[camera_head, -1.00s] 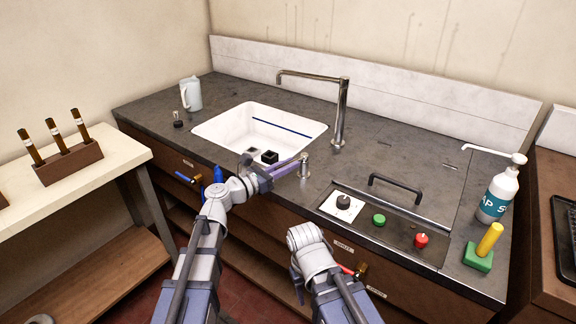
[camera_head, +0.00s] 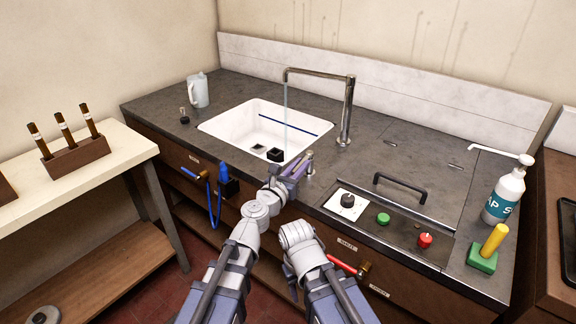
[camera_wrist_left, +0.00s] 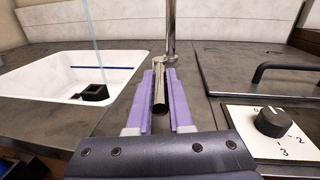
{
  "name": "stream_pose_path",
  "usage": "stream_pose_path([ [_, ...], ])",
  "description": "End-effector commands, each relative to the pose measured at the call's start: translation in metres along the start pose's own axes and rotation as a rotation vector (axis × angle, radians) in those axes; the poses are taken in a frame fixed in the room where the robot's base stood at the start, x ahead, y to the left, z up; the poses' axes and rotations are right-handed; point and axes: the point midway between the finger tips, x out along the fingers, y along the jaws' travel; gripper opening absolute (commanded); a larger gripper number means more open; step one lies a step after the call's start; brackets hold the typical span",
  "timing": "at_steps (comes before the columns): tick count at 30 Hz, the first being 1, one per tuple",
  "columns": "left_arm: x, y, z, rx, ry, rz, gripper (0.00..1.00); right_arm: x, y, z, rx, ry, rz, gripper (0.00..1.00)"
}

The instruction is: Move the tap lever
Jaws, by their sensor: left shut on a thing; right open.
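The tap (camera_head: 347,108) is a tall metal spout behind the sink, and a thin stream of water (camera_head: 286,112) falls from its end. The tap lever (camera_head: 309,161) is a short metal bar on the counter right of the sink. My left gripper (camera_head: 297,167) is at the lever. In the left wrist view the lever (camera_wrist_left: 160,88) lies between the two purple fingers of my left gripper (camera_wrist_left: 160,100), which is shut on it. My right gripper (camera_head: 297,236) is low in front of the counter, clear of the lever; its fingers are hardly visible.
The white sink (camera_head: 222,125) has a dark block (camera_head: 275,154) in it. Right of the lever is a panel with a black dial (camera_head: 347,200), a green button (camera_head: 383,218) and a red knob (camera_head: 425,240). A soap bottle (camera_head: 503,194) stands far right.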

Motion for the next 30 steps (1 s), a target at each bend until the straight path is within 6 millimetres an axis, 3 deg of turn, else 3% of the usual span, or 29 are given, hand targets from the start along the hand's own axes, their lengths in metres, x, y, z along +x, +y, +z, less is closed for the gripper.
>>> stream_pose_path([
  [11, 0.0027, -0.0046, 0.0, -0.001, -0.001, 0.006, 0.0, -0.0003, 0.0001, 0.0001, 0.0, 0.0, 0.0, 0.5],
  [12, 0.0027, -0.0046, 0.0, -0.001, -0.001, 0.006, 0.21, -0.0003, 0.0001, 0.0001, 0.0, 0.0, 0.0, 0.5],
  [19, 0.0023, -0.0046, -0.0001, -0.001, 0.0, 0.005, 0.47, -0.0002, 0.0001, 0.0001, 0.0, 0.0, 0.0, 0.5],
  [30, -0.0013, -0.0047, -0.0002, 0.0, 0.0, 0.005, 0.48, -0.0001, 0.0, 0.0, 0.0, 0.0, 0.0, 0.5],
])
